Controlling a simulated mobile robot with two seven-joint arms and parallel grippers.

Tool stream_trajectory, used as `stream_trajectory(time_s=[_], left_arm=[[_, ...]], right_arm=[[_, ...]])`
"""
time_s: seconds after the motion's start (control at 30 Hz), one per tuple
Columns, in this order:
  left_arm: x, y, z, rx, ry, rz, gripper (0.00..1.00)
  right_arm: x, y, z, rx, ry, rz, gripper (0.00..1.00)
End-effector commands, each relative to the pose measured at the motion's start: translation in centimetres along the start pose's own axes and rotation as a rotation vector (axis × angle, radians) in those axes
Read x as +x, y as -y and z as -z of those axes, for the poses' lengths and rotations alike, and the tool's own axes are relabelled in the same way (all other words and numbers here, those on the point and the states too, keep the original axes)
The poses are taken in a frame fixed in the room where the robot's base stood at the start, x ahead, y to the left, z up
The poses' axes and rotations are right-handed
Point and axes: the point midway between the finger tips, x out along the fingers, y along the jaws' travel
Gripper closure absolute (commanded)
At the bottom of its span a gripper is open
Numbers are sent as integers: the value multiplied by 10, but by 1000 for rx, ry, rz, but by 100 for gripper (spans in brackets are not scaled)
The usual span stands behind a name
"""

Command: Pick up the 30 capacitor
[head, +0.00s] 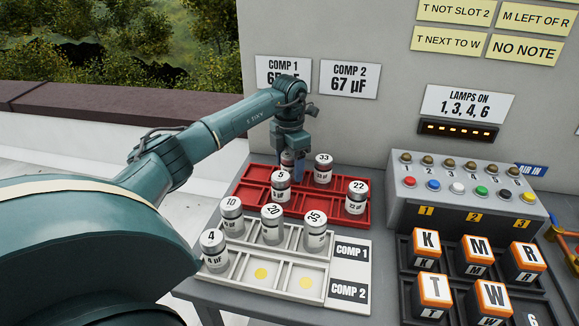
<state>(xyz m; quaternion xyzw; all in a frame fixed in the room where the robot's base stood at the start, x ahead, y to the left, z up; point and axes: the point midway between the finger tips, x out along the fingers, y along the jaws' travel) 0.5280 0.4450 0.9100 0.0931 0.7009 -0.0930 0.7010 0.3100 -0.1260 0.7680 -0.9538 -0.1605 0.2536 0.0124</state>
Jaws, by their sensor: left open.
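My left gripper (290,168) points down over the back left part of the red tray (248,191). It is open. A capacitor (287,158) shows partly at its fingers, with its number hidden. Another capacitor (280,188) stands just in front of the fingers, its top number not clearly readable. No visible label clearly reads 30. Capacitors marked 33 (323,170) and 22 (357,198) stand upright in the red tray, to the right of the gripper. My right gripper is not in view.
Two front cells with yellow dots are empty. At right are a button box (455,190) and lettered blocks (427,250). A grey wall (340,130) stands behind.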

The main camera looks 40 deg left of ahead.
Motion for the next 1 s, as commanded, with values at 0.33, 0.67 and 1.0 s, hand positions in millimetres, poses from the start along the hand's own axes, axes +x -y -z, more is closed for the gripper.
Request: stream_trajectory(time_s=[0.33,0.67,1.0], left_arm=[[0,0,0,0,0,0,47],[0,0,0,0,0,0,74],[0,0,0,0,1,0,86]], right_arm=[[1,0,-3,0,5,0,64],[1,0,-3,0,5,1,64],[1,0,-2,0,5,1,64]])
